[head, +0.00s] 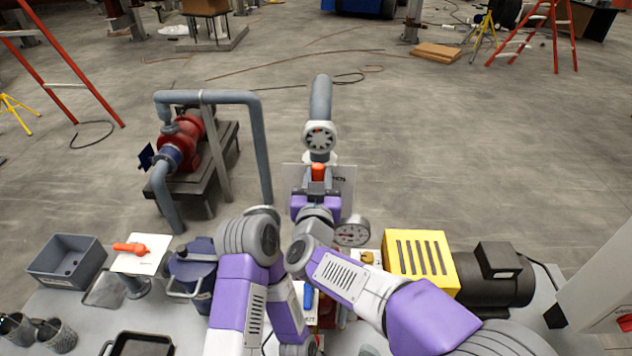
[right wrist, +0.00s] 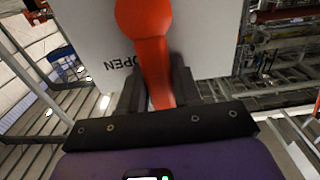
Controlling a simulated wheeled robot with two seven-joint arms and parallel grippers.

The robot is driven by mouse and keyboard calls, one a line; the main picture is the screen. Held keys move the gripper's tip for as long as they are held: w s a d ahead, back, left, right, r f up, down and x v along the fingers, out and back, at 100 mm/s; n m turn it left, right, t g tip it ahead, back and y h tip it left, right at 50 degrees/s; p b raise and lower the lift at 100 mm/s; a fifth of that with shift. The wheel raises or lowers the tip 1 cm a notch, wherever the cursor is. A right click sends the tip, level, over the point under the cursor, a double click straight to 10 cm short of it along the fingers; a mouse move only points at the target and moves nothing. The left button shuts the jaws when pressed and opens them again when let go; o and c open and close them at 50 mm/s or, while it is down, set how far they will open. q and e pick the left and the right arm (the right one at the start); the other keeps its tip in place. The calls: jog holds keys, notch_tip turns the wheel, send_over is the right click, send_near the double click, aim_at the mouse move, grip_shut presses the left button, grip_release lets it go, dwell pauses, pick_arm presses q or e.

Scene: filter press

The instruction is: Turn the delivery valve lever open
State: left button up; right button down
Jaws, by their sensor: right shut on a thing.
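The delivery valve lever (head: 318,169) is orange-red and sits at the foot of the grey vertical pipe in the head view, in front of a pale plate (head: 345,185). In the right wrist view the lever (right wrist: 152,50) has a round hub at the top, and its handle runs down between my fingers. The plate (right wrist: 92,52) behind it bears the word OPEN, upside down in this view. My right gripper (right wrist: 158,82) is shut on the handle; it also shows in the head view (head: 317,185). My left arm is folded at the lower middle; its gripper does not show.
A pressure gauge (head: 352,232) is close to my right wrist. A yellow slotted guard (head: 420,262) and dark motor (head: 490,288) are at right.

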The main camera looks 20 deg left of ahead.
jog(key=shift+f, duration=0.1)
dwell(0.4)
jog(key=c, duration=0.9)
grip_release()
jog(key=shift+d, duration=0.1)
jog(key=v, duration=0.7)
jog(key=shift+s+b, duration=0.35)
jog(key=shift+b, duration=0.05)
